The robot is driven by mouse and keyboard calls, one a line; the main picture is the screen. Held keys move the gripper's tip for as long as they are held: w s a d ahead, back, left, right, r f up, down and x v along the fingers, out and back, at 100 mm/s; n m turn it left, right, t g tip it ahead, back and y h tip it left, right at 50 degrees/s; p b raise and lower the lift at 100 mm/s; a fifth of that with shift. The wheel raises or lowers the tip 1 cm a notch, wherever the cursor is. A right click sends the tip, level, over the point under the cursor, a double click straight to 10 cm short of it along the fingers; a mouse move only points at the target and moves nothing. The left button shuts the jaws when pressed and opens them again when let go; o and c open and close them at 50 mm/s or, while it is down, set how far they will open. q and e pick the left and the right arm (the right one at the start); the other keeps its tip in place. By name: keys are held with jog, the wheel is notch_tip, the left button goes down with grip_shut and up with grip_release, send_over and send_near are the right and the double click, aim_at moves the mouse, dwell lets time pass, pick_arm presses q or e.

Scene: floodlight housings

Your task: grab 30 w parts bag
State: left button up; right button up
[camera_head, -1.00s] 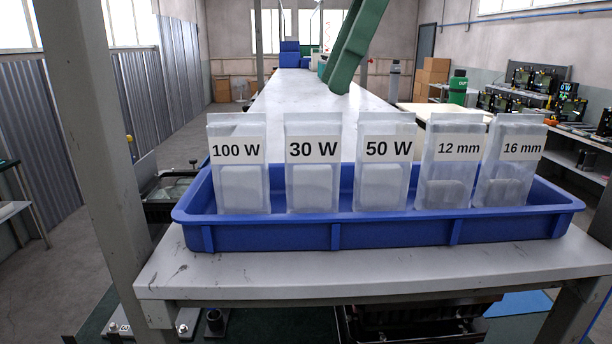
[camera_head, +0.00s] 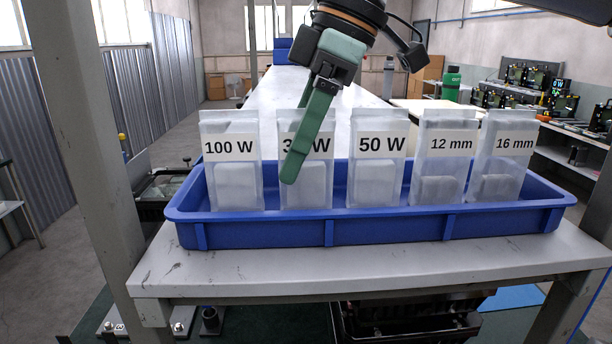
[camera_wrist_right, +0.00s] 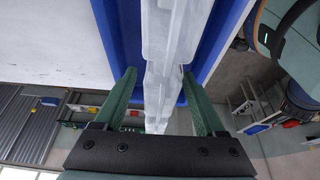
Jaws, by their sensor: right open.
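The 30 W bag (camera_head: 314,192) is a translucent upright bag with a white label. It stands second from the left in a blue tray (camera_head: 380,228). My right gripper (camera_head: 291,174) is open and hangs in front of this bag, hiding part of its label. I cannot tell there which bag is nearest. My left gripper is not in view.
The 100 W bag (camera_head: 236,188) stands close on the left, and the 50 W bag (camera_head: 377,185) on the right. The 12 mm bag (camera_head: 441,165) and 16 mm bag (camera_head: 497,165) stand farther right. The grey bench (camera_head: 390,270) is bare in front of the tray.

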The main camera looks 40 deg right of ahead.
grip_shut()
dwell(0.5)
